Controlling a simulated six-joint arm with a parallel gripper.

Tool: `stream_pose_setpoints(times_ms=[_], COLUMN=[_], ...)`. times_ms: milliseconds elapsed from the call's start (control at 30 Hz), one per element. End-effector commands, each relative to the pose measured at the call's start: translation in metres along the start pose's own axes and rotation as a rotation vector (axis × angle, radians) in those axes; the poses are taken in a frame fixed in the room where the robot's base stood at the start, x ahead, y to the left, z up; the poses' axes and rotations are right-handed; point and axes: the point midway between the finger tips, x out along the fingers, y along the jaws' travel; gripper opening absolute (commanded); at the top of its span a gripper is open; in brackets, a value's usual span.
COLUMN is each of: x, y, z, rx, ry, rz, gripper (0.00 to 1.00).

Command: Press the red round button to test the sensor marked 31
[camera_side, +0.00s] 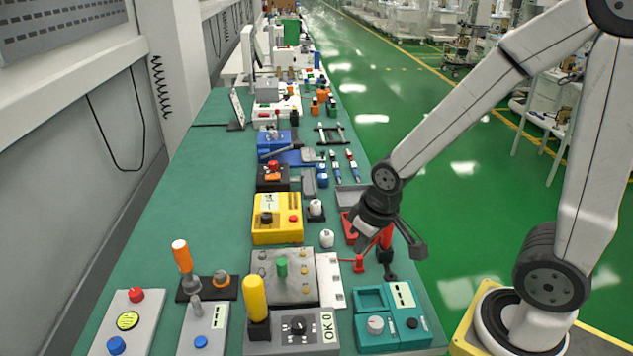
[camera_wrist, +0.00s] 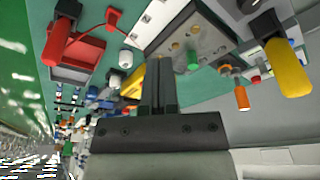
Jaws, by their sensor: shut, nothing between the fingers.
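Several red round buttons show in the side view. I cannot read a mark 31 anywhere. My gripper (camera_side: 362,238) hangs above the right side of the bench, near a red device, apart from these buttons. Its dark fingers (camera_wrist: 160,62) are shut and empty in the wrist view.
A grey panel (camera_side: 270,263) with a green knob stands mid-bench. Upright yellow (camera_side: 255,298) and orange (camera_side: 181,256) handles stand in front and to its left. A teal box (camera_side: 405,330) is at the front right. The bench's left side (camera_side: 170,215) is mostly clear.

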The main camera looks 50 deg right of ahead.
Motion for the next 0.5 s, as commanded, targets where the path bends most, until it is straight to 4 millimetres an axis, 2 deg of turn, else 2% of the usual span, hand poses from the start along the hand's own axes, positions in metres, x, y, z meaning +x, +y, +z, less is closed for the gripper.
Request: stream_pose_setpoints(times_ms=[167, 267, 500], x=[0.005, 0.010, 0.025], y=[0.004, 0.007, 0.024], z=[-0.025, -0.048, -0.116], rx=[0.081, 0.154, 0.385], ry=[0.046, 0.090, 0.233], rz=[0.000, -0.002, -0.022], gripper=[0.00, 0.00, 0.00])
